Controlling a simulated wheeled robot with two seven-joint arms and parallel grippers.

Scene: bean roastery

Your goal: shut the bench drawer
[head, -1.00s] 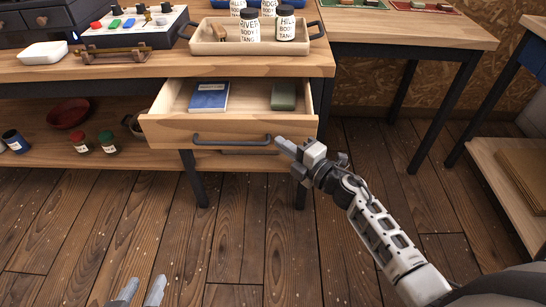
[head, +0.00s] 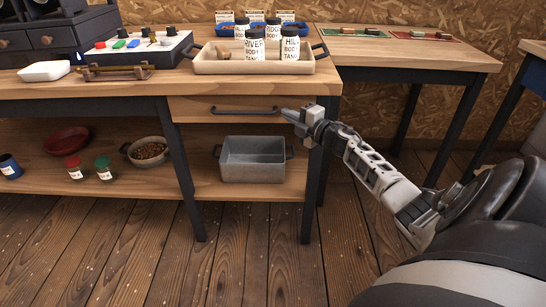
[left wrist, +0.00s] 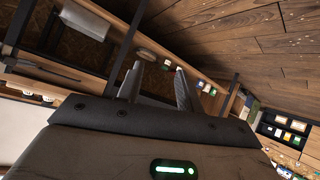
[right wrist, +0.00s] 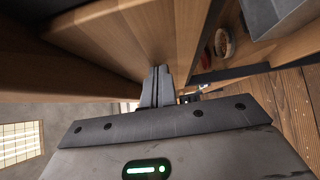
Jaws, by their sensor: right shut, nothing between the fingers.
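The bench drawer (head: 195,108) has a light wood front with a dark bar handle (head: 244,110). In the head view its front looks level with the bench frame, and its inside is hidden. My right gripper (head: 287,114) is shut and empty, with its fingertips at the right end of the drawer front. In the right wrist view the closed fingers (right wrist: 157,82) reach a wooden surface; I cannot tell if they press on it. My left gripper (left wrist: 156,82) is open and empty in the left wrist view, away from the drawer; it is outside the head view.
The workbench (head: 130,88) carries a tray (head: 215,66) of labelled jars, a control box (head: 140,46) and a white dish (head: 44,71). A grey metal bin (head: 252,160) stands on the lower shelf. A bench leg (head: 315,165) is beside my right arm. The floor in front is clear.

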